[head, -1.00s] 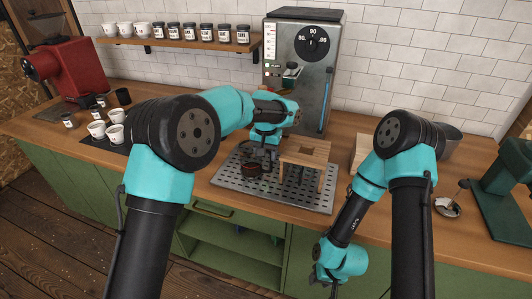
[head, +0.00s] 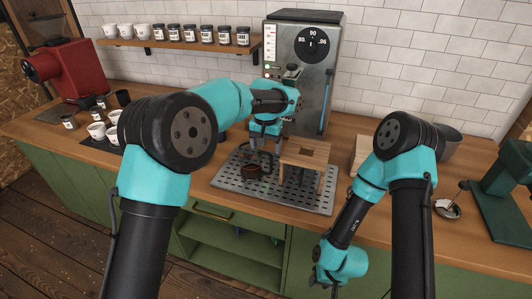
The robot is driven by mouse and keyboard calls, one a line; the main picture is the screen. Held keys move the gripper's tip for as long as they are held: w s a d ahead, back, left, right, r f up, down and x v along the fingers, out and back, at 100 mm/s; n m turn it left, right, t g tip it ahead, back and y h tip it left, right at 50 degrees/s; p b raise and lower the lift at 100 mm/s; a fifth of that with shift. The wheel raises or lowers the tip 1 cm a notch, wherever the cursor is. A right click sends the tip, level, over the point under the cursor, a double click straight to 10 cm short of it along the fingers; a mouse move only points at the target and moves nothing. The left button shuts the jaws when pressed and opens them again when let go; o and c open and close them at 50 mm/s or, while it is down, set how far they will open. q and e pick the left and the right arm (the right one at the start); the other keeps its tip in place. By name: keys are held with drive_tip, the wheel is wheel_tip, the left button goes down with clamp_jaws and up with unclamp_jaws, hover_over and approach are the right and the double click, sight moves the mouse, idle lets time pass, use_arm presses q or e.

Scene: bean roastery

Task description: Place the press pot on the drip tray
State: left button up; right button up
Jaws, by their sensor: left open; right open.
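A small dark round vessel with a brown top, apparently the press pot (head: 251,171), stands on the perforated metal drip tray (head: 234,185), left of a wooden stand. It is small and dark here, so its details are hard to make out. My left gripper (head: 264,158) points down just behind and above it, open, with its fingers apart from the vessel as far as I can see. My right gripper (head: 325,288) hangs low in front of the cabinet, open and empty, partly hidden behind its own wrist.
The wooden stand (head: 305,154) with a square hole sits on the tray's right part. A steel machine with a dial (head: 300,45) stands behind. White cups (head: 97,131) and a red grinder (head: 70,72) are at left. A dark green machine (head: 508,185) is at right.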

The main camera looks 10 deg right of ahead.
use_arm(q)
wheel_tip(320, 180, up, 8)
idle(0.6)
use_arm(e)
drive_tip(key=c, duration=0.3)
